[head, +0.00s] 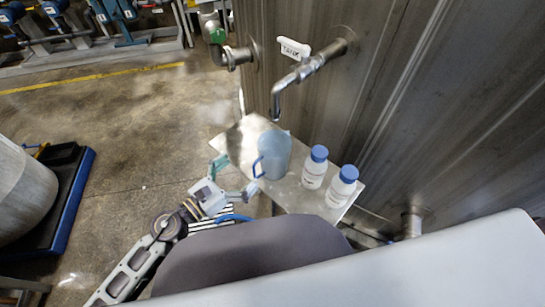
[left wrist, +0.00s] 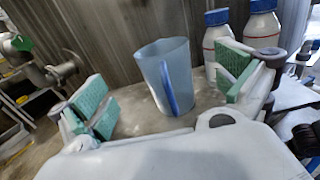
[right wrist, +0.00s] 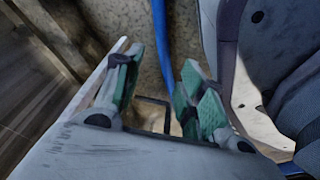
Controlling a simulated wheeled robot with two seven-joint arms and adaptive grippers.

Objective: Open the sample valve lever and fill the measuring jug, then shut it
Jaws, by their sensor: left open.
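The measuring jug (head: 274,160) is translucent blue with a darker blue handle. It stands upright on a metal shelf (head: 232,134), below a bent metal spout (head: 287,86) on the tank wall. My left gripper (head: 235,178) is open on the jug's handle side. In the left wrist view the jug (left wrist: 163,72) shows between and beyond the open fingers (left wrist: 165,92), its handle facing me. A valve with a green part (head: 216,35) is to the left. My right gripper (right wrist: 157,88) is open and empty, away from the jug.
Two white bottles with blue caps (head: 314,168) (head: 342,187) stand on the shelf right of the jug. The tank wall (head: 400,90) rises behind it. A drum (head: 22,190) on a blue-edged platform is at left. Floor between is clear. A blue hose (right wrist: 161,40) shows beyond my right fingers.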

